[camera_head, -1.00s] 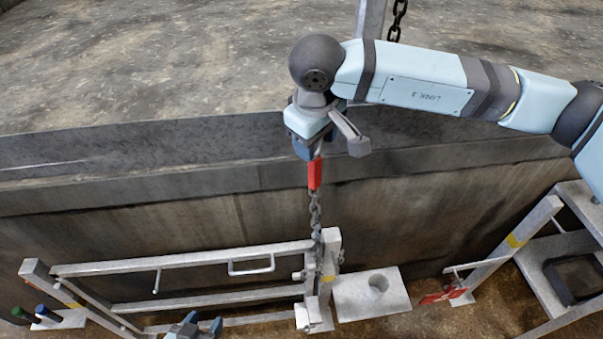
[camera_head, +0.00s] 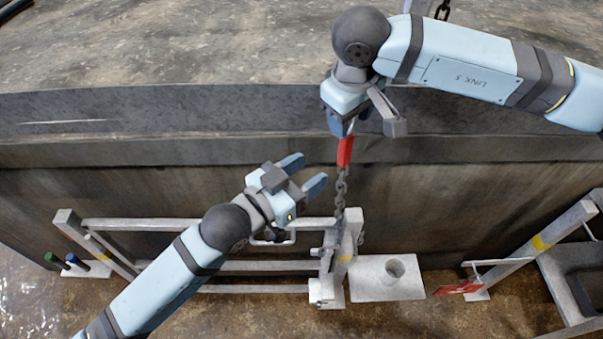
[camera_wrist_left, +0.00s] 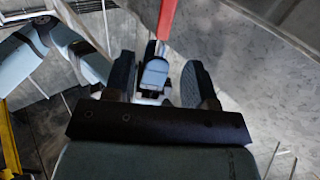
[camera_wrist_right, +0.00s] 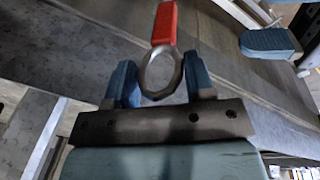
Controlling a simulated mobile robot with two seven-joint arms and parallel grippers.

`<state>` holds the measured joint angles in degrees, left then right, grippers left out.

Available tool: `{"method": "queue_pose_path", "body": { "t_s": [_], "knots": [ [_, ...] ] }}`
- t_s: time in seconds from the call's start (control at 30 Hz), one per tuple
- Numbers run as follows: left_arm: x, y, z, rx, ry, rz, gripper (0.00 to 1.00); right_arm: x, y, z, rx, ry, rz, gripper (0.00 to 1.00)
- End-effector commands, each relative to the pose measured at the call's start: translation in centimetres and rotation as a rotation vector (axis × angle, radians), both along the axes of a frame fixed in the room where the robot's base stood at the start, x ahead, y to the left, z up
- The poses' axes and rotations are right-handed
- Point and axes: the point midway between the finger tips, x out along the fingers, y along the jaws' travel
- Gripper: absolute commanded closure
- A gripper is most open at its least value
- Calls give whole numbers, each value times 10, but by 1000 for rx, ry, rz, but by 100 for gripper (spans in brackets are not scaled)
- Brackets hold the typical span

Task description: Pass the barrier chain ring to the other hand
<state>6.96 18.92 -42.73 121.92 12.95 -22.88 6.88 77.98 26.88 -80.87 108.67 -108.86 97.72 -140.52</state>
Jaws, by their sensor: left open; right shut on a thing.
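The barrier chain ring is a grey metal ring (camera_wrist_right: 144,74) on a red sleeve (camera_wrist_right: 165,22), between my right gripper's blue fingers (camera_wrist_right: 159,68) in the right wrist view. In the head view, my right gripper (camera_head: 345,124) is shut on the ring, which its fingers mostly hide. The red sleeve (camera_head: 345,151) hangs below it, with the dark chain (camera_head: 341,190) running down to the barrier post. My left gripper (camera_head: 304,172) is open and empty, left of the chain and slightly below the red sleeve, apart from both. Its open fingers (camera_wrist_left: 159,68) show in the left wrist view.
A grey barrier gate (camera_head: 180,223) with a post (camera_head: 349,240) stands below my grippers. A pale block with a hole (camera_head: 375,285) is beside the post. A concrete wall (camera_head: 450,200) rises behind. Another frame with a red tag (camera_head: 457,287) stands right.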

Motion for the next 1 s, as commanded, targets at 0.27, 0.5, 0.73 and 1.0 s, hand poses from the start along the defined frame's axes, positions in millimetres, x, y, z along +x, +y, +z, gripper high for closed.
{"method": "queue_pose_path", "body": {
  "t_s": [0.27,0.5,0.73,1.0],
  "knots": [
    [33,-36,1,-1,0,1,49,0,0,0,1,-1,0,97],
    [61,-67,1,-1,0,1,49,0,0,0,1,-1,0,97],
    [74,-82,0,0,0,2,49,0,0,0,1,-1,0,97],
    [76,-84,0,0,0,2,49,0,0,1,1,-1,0,97]
  ]
}}
